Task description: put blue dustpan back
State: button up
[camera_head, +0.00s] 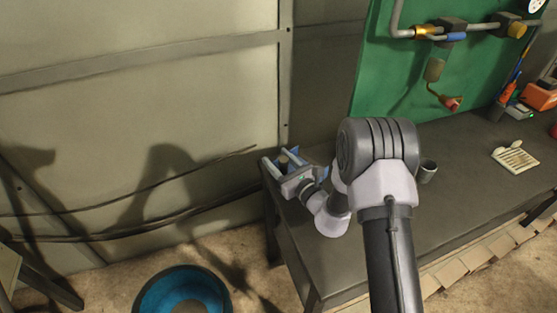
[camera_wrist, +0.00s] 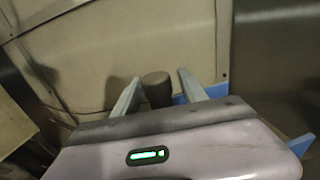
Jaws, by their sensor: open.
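The blue dustpan (camera_head: 319,173) is at the left end of the workbench, mostly hidden behind my gripper. Only small blue patches of it show there. In the wrist view its blue part (camera_wrist: 217,90) shows beside and behind the right finger, with another blue corner at the lower right. A dark brown upright stub (camera_wrist: 157,88), which looks like its handle, stands between my fingers. My gripper (camera_head: 279,158) is open around this stub; it also shows in the wrist view (camera_wrist: 158,76). I cannot tell whether either finger touches it.
The workbench (camera_head: 450,205) holds a grey cup (camera_head: 427,171), a pale slatted tray (camera_head: 515,158) and an orange device (camera_head: 541,96) at the right. A green board (camera_head: 390,85) with pipes stands behind. A blue round tub (camera_head: 160,288) is on the floor. A panelled wall (camera_head: 130,110) is close behind my gripper.

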jog(key=p+v, duration=0.1)
jog(key=v, duration=1.1)
jog(key=s+a+r+n+g+y, duration=0.55)
jog(key=a+r+n, duration=0.2)
jog(key=r, duration=0.35)
jog(key=s+a+r+n+g+h, duration=0.1)
jog(key=s+a+r+n+g, duration=0.15)
jog(key=s+n+g, duration=0.35)
jog(key=s+a+r+n+g+h, duration=0.1)
jog(key=s+r+n+g+h, duration=0.2)
jog(key=s, duration=0.6)
jog(key=s+d+n+t+h+b, duration=0.1)
jog(key=s+d+n+t+h, duration=0.1)
jog(key=d, duration=0.6)
jog(key=s+d+n+t+h+b, duration=0.1)
jog(key=s+d+n+t+h, duration=0.2)
jog(key=d+h, duration=0.5)
jog(key=s+n, duration=0.1)
jog(key=n, duration=0.1)
jog(key=shift+s+d+r+n+t, duration=0.2)
jog(key=shift+s+d+n+t, duration=0.05)
jog(key=shift+s+n+t, duration=0.1)
